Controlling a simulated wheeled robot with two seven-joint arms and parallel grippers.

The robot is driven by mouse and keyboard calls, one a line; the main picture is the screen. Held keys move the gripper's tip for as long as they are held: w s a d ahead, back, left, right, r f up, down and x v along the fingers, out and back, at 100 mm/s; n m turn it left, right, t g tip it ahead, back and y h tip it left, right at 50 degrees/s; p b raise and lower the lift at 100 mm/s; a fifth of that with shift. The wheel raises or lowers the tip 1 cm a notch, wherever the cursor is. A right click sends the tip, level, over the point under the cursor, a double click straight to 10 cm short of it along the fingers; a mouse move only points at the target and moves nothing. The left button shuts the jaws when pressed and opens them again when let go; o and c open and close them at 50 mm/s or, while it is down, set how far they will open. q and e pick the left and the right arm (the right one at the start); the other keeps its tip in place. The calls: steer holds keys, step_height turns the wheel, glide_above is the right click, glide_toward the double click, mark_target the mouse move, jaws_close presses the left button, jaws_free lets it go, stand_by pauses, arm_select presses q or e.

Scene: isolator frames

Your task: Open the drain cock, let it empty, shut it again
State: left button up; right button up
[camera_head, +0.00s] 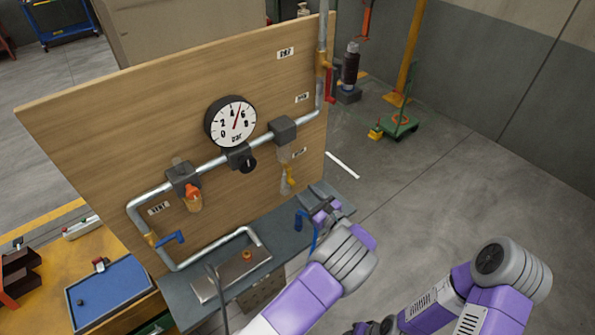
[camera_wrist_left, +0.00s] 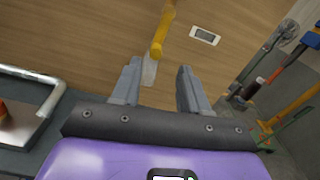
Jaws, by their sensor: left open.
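The yellow drain cock (camera_head: 291,176) hangs beneath the clear bowl (camera_head: 284,153) of the right-hand grey unit on the pipe. In the left wrist view the yellow cock (camera_wrist_left: 162,34) comes down from the top edge, with a pale translucent piece (camera_wrist_left: 149,70) at its lower end. My left gripper (camera_head: 314,196) is open, just below and right of the cock. In the wrist view its two fingers (camera_wrist_left: 158,84) stand apart, with the translucent piece showing between their tips. I cannot tell whether they touch it. My right arm is at the lower right; its gripper does not show.
A wooden panel (camera_head: 90,130) carries the pipework, a round gauge (camera_head: 231,122) and an orange-bowled unit (camera_head: 192,198). A blue lever (camera_head: 170,238) is at lower left. A grey bench (camera_head: 183,298) with a metal tray (camera_head: 222,285) runs below.

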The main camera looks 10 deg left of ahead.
mark_target(293, 182)
arm_select(q)
steer(key=x, duration=0.6)
steer(key=shift+a+p, duration=0.35)
steer(key=shift+a, duration=0.2)
steer(key=shift+c, duration=0.2)
